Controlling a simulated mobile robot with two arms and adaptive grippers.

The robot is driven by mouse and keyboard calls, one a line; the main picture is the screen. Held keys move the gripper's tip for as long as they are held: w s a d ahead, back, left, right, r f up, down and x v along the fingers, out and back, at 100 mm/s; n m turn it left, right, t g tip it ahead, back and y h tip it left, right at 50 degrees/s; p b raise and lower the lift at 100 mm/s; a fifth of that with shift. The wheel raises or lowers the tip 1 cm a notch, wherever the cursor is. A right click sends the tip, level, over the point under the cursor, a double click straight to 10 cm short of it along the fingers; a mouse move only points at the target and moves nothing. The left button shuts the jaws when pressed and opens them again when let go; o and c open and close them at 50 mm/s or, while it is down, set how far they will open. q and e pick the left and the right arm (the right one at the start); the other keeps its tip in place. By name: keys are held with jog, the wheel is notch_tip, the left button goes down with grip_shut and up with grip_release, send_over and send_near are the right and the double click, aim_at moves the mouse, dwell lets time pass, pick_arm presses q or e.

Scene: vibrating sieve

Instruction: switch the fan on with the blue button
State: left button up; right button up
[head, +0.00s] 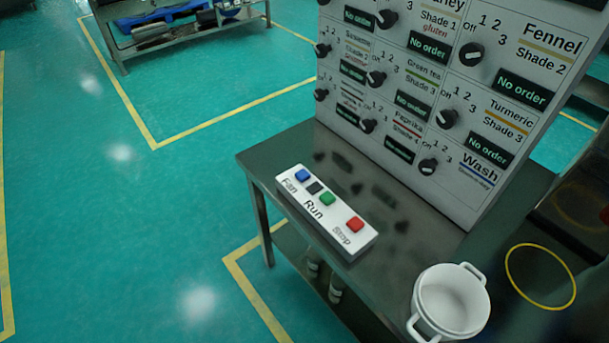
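A white button box (350,243) lies on the dark metal table (258,164), close to its left edge. The blue button (302,175) is at the box's far left end, above the word "Fan". A small black square (315,187) sits between it and the green button (327,198), which is by "Run". The red button (355,224) is by "Stop" at the near end. No gripper shows in the head view, and nothing covers the buttons.
A tall white panel (470,190) with several black knobs and "No order" displays stands behind the box. A white two-handled pot (451,300) stands at the lower right, near a yellow ring (540,276). Green floor (130,230) lies open at left.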

pick_arm(q)
jog(key=shift+c, duration=0.4)
grip_shut()
jog(key=shift+a, duration=0.1)
dwell(1.0)
